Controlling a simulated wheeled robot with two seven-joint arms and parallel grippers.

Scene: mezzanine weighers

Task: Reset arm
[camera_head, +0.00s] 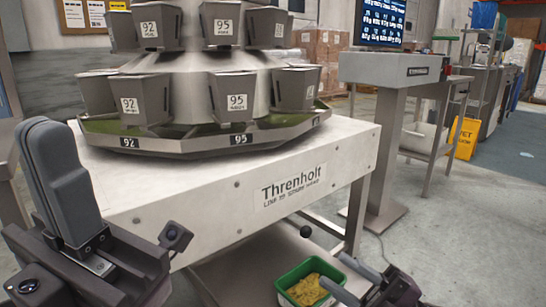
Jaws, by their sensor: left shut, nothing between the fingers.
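My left gripper (46,130) is at the left, in front of the white machine table. Its grey fingers point up and are together, with nothing between them. My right gripper (335,270) is at the bottom right, with its two fingers apart and pointing left. It is empty and appears beside the right side of a green tray (289,279) holding yellow pieces. I cannot tell whether it touches the tray. Part of the tray's lower side is cut off by the picture edge.
The white table (225,200) marked Threnholt carries a multi-head weigher with metal buckets (235,96). A black ball-shaped knob (306,231) shows above the tray. A pedestal with a screen (378,22) stands at right. A yellow floor sign (464,138) is farther back.

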